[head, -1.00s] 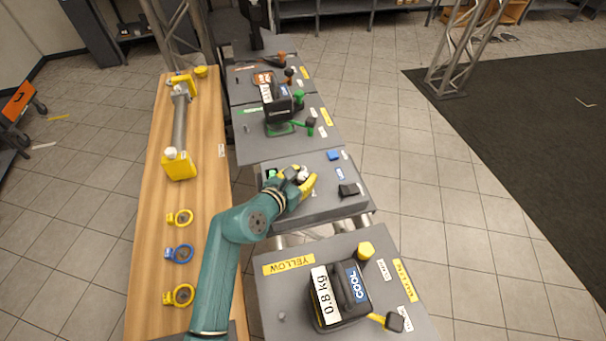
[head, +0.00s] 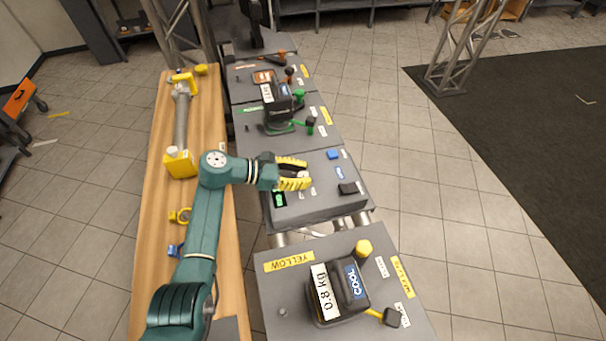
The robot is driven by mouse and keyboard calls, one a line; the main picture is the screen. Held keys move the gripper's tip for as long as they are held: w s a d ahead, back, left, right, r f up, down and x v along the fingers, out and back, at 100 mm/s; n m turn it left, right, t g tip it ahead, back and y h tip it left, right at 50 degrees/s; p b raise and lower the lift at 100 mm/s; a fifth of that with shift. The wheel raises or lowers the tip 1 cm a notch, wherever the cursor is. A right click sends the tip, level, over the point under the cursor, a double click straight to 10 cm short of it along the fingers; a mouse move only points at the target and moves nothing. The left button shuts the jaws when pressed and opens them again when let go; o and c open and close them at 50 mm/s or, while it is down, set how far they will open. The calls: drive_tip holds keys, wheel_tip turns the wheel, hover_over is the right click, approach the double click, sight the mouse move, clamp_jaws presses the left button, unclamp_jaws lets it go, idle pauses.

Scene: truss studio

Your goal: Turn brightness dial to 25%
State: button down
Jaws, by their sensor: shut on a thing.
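My gripper (head: 306,175), with yellow fingers, reaches from the left over the grey control panel (head: 325,205) in the middle of the row. Its fingers are shut on a dial, which they hide, so its pointer and setting cannot be read. A small green-lit display (head: 279,198) shows on the panel just below my wrist; its text is too small to read. A blue button (head: 333,154) and a black switch (head: 348,188) sit to the right of the fingers.
A yellow-labelled station with a black weight bag (head: 340,292) stands in front, and a green-marked station (head: 278,112) behind. A wooden bench (head: 147,225) on the left carries a yellow jug (head: 180,164) and coloured rings.

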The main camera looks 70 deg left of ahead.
drive_tip(key=shift+f+m+g+h+b, duration=0.2)
drive_tip(key=shift+m+g+h+b, duration=0.2)
drive_tip(key=shift+m+h+b, duration=0.6)
drive_tip(key=shift+h, duration=0.3)
drive_tip(key=c, duration=0.7)
unclamp_jaws()
drive_tip(key=shift+c, duration=0.2)
drive_tip(key=shift+r, duration=0.15)
drive_tip(key=v, duration=1.2)
